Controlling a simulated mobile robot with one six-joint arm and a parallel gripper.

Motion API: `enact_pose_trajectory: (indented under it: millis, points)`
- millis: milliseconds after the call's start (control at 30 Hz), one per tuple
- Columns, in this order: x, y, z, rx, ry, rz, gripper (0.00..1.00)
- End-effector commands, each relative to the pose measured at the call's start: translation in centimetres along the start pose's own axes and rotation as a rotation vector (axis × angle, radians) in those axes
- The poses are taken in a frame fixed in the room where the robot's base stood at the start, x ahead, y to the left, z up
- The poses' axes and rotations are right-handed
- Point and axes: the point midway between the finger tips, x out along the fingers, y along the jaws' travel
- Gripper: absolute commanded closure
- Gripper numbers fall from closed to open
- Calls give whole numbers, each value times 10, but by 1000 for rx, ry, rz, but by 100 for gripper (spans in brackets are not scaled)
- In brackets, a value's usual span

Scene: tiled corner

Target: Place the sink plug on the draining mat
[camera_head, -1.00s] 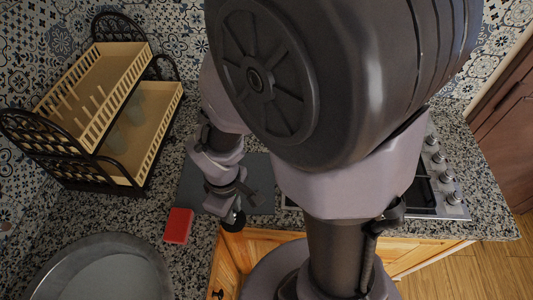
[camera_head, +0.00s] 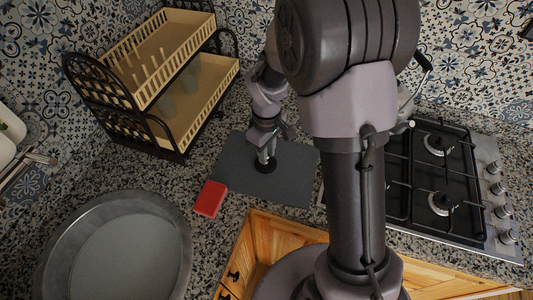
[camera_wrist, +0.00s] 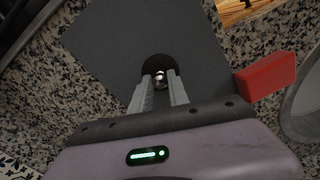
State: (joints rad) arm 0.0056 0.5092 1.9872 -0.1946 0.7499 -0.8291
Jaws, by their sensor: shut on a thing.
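The sink plug is a black disc with a shiny metal knob (camera_wrist: 159,76). In the head view the plug (camera_head: 265,165) shows below my gripper (camera_head: 266,152), over the left-middle part of the draining mat. The draining mat (camera_head: 290,185) is a flat dark grey sheet on the counter, and it fills much of the wrist view (camera_wrist: 115,50). In the wrist view my gripper (camera_wrist: 160,84) is shut on the plug's knob. I cannot tell whether the disc touches the mat or is just above it.
A red sponge-like block (camera_head: 210,198) lies by the mat's left front corner. A round metal sink basin (camera_head: 60,245) is at front left. A two-tier dish rack (camera_head: 165,100) stands behind left. A gas hob (camera_head: 440,190) is at right.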

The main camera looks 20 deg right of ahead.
Motion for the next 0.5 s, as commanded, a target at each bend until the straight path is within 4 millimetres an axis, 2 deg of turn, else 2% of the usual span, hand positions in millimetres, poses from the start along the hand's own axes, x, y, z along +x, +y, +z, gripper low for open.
enact_pose_trajectory:
  millis: [267,300,367,500]
  points:
    - [2,0,0,0,1,0,100]
    - [1,0,0,0,1,0,71]
    - [1,0,0,0,1,0,59]
    - [1,0,0,1,1,0,57]
